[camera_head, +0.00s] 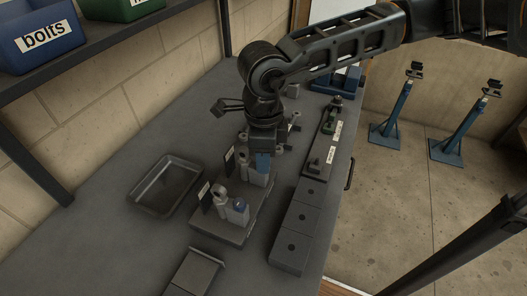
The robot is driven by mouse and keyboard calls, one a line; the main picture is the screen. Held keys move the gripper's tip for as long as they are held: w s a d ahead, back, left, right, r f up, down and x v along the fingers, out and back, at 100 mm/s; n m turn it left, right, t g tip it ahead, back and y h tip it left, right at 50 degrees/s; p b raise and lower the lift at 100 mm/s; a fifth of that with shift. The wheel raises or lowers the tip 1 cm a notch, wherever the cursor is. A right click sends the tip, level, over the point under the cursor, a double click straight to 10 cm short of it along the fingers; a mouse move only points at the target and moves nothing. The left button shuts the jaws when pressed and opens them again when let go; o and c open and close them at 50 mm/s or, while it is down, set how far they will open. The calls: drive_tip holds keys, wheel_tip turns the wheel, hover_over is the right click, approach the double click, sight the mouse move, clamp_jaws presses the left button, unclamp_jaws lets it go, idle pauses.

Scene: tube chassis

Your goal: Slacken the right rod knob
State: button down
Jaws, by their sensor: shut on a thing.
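An empty dark tray (166,187) lies to the left. A long dark block with holes (296,236) and a labelled rail (324,150) lie to the right. A shelf with a blue bolts bin (42,34) hangs upper left. Blue stands (396,112) are on the floor.

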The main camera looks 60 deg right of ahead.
drive_tip(key=n, duration=0.4)
drive_tip(key=shift+d+n+p, duration=0.1)
drive_tip(key=shift+n+p, duration=0.2)
drive_tip(key=shift+p, duration=0.05)
idle(0.4)
drive_tip(key=c, duration=0.9)
unclamp_jaws()
drive_tip(key=shift+c, duration=0.2)
drive_tip(key=shift+r, duration=3.9)
drive_tip(key=shift+f, duration=0.1)
